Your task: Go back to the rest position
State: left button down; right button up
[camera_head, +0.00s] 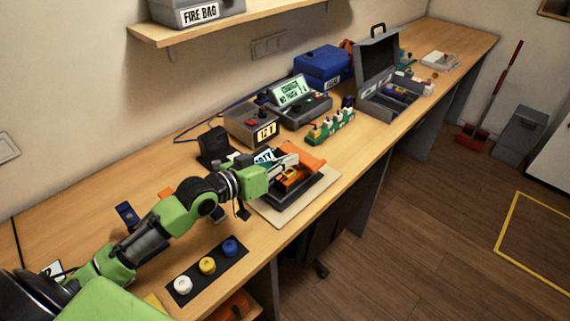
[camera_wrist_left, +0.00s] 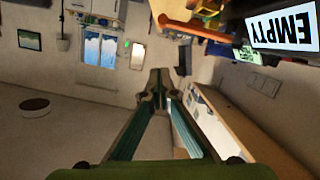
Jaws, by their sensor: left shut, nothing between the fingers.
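My left gripper (camera_head: 292,160) is over the near part of the bench, beside an orange-and-black device (camera_head: 312,160) on a beige mat (camera_head: 268,213). In the left wrist view its fingertips (camera_wrist_left: 158,84) are together with nothing between them. The wrist view also shows an orange part (camera_wrist_left: 195,30) and an "EMPTY" display (camera_wrist_left: 283,27) close by at upper right. My green left arm comes in from the left, stretched over the bench. In the head view the gripper partly covers the device, and I cannot tell whether they touch. My right gripper is in neither view.
A black strip with white (camera_head: 182,285), yellow (camera_head: 207,265) and blue (camera_head: 230,247) knobs lies in front of the arm. Behind stand a display box (camera_head: 250,126), a grey console (camera_head: 301,108), a green connector block (camera_head: 330,127) and an open grey case (camera_head: 385,108).

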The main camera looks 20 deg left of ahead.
pick_arm(q)
jog(key=s+d+f+m+g+y, duration=0.1)
jog(key=s+d+f+g, duration=0.15)
jog(key=s+f, duration=0.35)
jog(key=s+d+f+g+y, duration=0.1)
jog(key=s+d+f+g, duration=0.15)
jog(key=s+f, duration=0.45)
jog(key=s+a+f+g+y, duration=0.1)
jog(key=s+f+g+y, duration=0.15)
jog(key=s, duration=0.75)
jog(key=s+a+f+g+y, duration=0.1)
jog(key=s+f+g, duration=0.25)
jog(key=s, duration=0.55)
notch_tip(320, 180, down, 27)
jog(key=s+g+b, duration=0.1)
jog(key=s, duration=0.1)
jog(key=s+a+f+g, duration=0.1)
jog(key=s+a+f, duration=0.1)
jog(key=s+f, duration=1.5)
jog(key=shift+a+b, duration=0.3)
jog(key=shift+b, duration=0.1)
